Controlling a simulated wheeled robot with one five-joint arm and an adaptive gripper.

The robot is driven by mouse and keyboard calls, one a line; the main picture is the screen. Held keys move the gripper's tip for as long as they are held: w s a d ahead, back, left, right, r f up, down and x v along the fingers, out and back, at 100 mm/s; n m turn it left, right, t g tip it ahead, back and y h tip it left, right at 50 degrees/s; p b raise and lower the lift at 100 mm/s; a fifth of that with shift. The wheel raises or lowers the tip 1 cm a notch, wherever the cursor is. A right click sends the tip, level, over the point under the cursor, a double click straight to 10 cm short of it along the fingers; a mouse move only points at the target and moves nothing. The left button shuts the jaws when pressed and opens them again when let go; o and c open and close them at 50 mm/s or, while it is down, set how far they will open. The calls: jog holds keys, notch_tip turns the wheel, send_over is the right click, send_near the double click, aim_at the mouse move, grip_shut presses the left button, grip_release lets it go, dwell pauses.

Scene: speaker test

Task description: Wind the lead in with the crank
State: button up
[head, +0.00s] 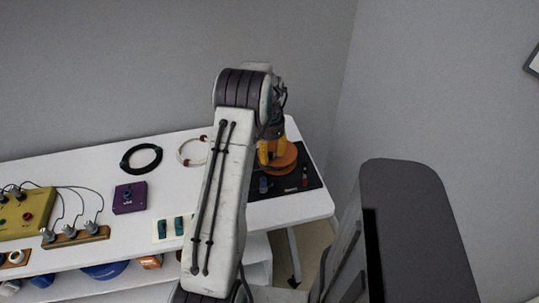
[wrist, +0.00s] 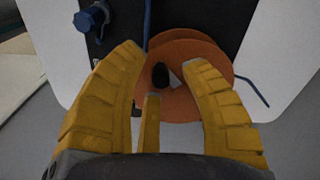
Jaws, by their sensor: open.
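The orange reel (wrist: 208,60) lies on a black board (wrist: 120,22) at the right end of the table. A black crank knob (wrist: 160,75) stands up from the reel, and a blue lead (wrist: 252,90) runs out at its right; more blue lead shows above it. My gripper (wrist: 166,60) is over the reel with its yellow fingers apart. The knob shows between the fingertips, with no clear contact. In the head view my gripper (head: 268,150) partly hides the reel (head: 286,158), and the knob is hidden there.
A blue fitting (wrist: 92,18) stands on the board left of the reel. A black cable coil (head: 141,158), a white coil (head: 192,150), a purple box (head: 129,197) and a yellow box (head: 25,212) sit further left. A wall rises close behind and right of the table.

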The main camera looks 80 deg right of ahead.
jog(key=shift+f, duration=0.65)
grip_shut()
dwell(0.4)
